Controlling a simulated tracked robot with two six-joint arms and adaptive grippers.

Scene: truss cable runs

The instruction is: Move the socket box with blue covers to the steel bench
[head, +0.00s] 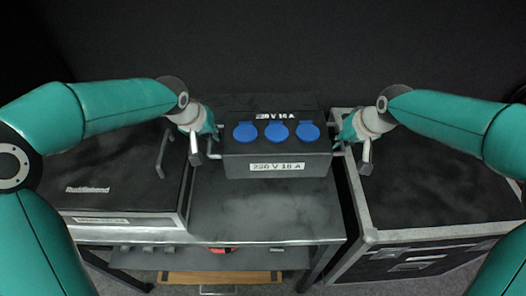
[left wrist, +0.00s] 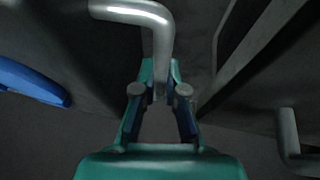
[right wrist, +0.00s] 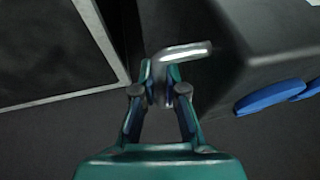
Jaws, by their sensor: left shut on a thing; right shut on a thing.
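My left gripper (head: 212,143) is shut on the box's left bar handle, which shows in the left wrist view (left wrist: 162,50). My right gripper (head: 341,142) is shut on the right bar handle, seen in the right wrist view (right wrist: 185,53). A blue cover also shows at the edge of each wrist view.
A black case (head: 110,180) with a handle stands left of the box. A black flight case (head: 430,185) with metal edges stands at the right, with a dark gap beside the bench. The bench's front part is clear. A lower shelf (head: 200,261) holds small items.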

